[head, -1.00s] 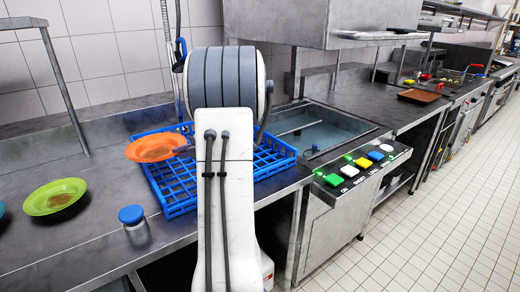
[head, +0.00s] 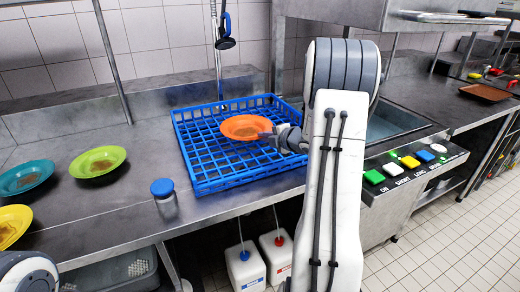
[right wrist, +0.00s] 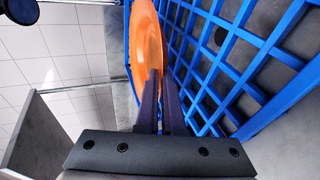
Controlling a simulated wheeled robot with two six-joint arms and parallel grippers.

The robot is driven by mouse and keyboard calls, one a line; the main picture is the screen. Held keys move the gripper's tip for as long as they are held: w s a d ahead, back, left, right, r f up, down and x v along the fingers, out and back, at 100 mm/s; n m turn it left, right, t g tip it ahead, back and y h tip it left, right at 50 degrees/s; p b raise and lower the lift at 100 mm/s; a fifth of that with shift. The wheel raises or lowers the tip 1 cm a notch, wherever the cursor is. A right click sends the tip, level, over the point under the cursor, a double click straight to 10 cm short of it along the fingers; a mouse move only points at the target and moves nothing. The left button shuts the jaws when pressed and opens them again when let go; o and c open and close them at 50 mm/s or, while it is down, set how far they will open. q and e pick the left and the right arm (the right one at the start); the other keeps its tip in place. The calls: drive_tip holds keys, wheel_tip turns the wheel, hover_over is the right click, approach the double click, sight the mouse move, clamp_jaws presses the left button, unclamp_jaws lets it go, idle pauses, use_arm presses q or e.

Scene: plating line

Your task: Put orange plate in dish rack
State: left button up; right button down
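The orange plate (head: 245,127) has a brown stain and is held above the blue dish rack (head: 213,184), roughly level. My right gripper (head: 272,137) is shut on the plate's right edge. In the right wrist view the orange plate (right wrist: 147,45) is seen edge-on between the fingers (right wrist: 160,108), with the blue rack (right wrist: 235,62) beside it. Whether the plate touches the rack cannot be told. At the lower left of the head view a piece of my left arm shows, but its gripper is out of view.
A green plate (head: 97,162), a teal plate (head: 25,178) and a yellow plate (head: 10,224) lie on the steel counter at left. A blue-lidded jar (head: 164,194) stands near the rack's left front corner. A sink (head: 395,122) and button panel (head: 410,166) are right of the rack.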

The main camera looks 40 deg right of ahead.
sight(259, 157)
drive_tip(key=shift+w+a+f, duration=0.45)
drive_tip(key=shift+w, duration=0.3)
wheel_tip(259, 157, down, 4)
drive_tip(key=shift+f, duration=0.1)
drive_tip(key=shift+f+b, duration=0.15)
drive_tip(key=shift+b, duration=0.15)
drive_tip(key=c, duration=1.3)
unclamp_jaws()
